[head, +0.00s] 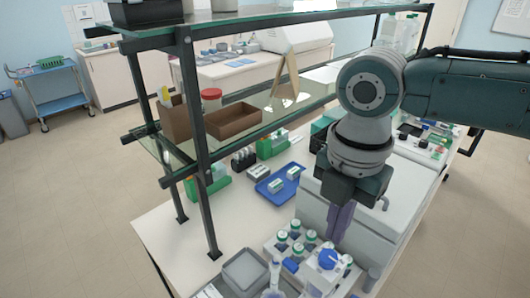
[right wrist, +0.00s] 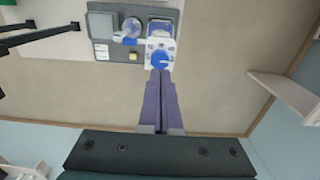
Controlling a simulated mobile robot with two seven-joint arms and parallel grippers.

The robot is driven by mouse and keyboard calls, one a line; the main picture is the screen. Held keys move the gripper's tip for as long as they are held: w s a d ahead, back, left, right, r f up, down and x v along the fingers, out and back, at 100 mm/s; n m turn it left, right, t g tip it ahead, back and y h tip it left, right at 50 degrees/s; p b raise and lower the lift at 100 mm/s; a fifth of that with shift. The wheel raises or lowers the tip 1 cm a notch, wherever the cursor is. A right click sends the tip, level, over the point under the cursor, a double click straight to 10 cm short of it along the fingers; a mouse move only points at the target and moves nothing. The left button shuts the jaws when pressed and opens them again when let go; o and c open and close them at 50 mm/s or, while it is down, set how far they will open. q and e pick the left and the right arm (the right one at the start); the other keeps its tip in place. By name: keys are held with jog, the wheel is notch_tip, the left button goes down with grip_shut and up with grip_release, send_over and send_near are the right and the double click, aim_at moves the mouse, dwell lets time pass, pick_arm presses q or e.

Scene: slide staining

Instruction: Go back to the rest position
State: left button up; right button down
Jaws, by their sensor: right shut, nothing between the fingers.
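My right gripper (head: 338,222) hangs from the right arm over the bench, pointing down in front of a white box-shaped unit. Its purple fingers are together and empty; in the right wrist view the closed fingers (right wrist: 160,100) point toward a white device with a blue knob (right wrist: 159,57). In the head view this device (head: 326,262) stands at the bench's front, just below the fingertips. Whether the fingertips touch anything there is hard to tell, but they look apart from it. My left gripper is out of view.
A rack of several green-and-white-capped bottles (head: 297,241) stands left of the fingers. A blue tray (head: 262,189) lies further back. A glass shelf on dark posts (head: 205,190) rises at the left. The white unit (head: 318,205) is close behind the gripper. The floor at right is clear.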

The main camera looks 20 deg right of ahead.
notch_tip(320, 180, up, 2)
jog(key=shift+r+p, duration=0.1)
jog(key=shift+p, duration=0.6)
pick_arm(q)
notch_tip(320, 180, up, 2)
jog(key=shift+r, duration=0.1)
pick_arm(e)
jog(key=shift+s+a, duration=0.1)
jog(key=s+a+m+t+y, duration=0.2)
jog(key=s+a+m+y, duration=0.1)
jog(key=s+a+m, duration=0.7)
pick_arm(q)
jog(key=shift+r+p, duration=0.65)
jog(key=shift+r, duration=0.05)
pick_arm(e)
jog(key=s+d+r+m+t+h, duration=0.1)
jog(key=s+d+r+m, duration=0.4)
jog(key=m, duration=0.5)
jog(key=shift+s+d+m+t+h, duration=0.3)
jog(key=shift+s+d+h, duration=0.15)
jog(key=shift+d+h, duration=0.55)
